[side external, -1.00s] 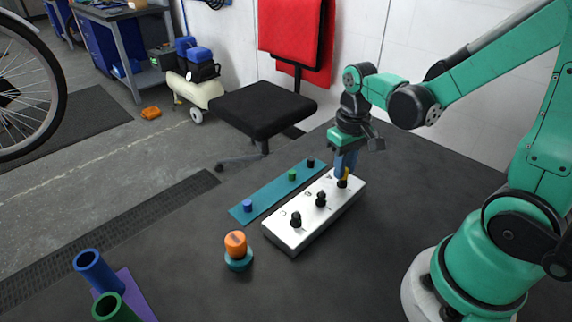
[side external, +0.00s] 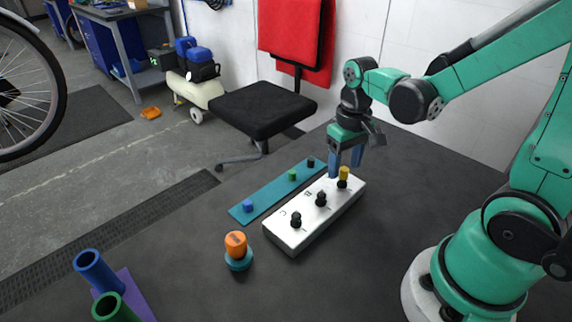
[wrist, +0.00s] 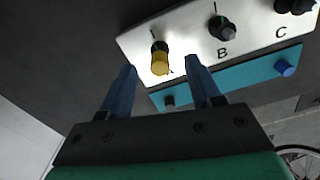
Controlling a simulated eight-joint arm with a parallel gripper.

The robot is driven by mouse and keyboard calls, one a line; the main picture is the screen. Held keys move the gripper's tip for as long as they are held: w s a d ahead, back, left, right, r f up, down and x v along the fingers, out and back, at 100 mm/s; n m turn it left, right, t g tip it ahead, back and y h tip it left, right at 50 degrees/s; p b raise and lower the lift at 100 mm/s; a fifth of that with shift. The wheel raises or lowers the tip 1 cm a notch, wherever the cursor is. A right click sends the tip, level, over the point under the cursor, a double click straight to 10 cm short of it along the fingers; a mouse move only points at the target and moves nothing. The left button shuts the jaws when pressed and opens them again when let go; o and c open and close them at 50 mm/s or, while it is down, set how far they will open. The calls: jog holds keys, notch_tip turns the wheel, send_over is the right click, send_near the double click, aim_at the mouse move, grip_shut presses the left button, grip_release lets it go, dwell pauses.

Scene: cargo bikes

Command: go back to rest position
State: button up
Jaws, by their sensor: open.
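My gripper (side external: 346,162) is open and empty, with its blue fingers just above the far end of the white box. In the wrist view the gripper (wrist: 160,80) has its two fingers apart, with the yellow-topped knob (wrist: 159,62) between and beyond them. The white box (side external: 310,222) has several black knobs in a row, lettered A, B and C. The yellow top sits on the knob at the A end (side external: 344,174). The middle knob (side external: 321,199) and the C knob (side external: 296,219) are bare black.
A teal strip (side external: 268,196) beside the box holds small blue, green and black pegs. An orange cylinder (side external: 236,243) stands on a teal round base. Blue (side external: 97,270) and green (side external: 114,306) tubes stand at front left. A black chair (side external: 262,108) is behind the table.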

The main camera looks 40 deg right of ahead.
notch_tip(320, 180, up, 4)
jog(key=shift+r, duration=0.2)
jog(key=shift+a+r, duration=0.1)
jog(key=shift+r, duration=0.15)
jog(key=a+r+n+t, duration=0.2)
jog(key=a+t, duration=0.4)
jog(key=t, duration=0.1)
jog(key=shift+w+a+r+n, duration=0.15)
jog(key=shift+w+r+n, duration=0.15)
jog(key=shift+r, duration=0.05)
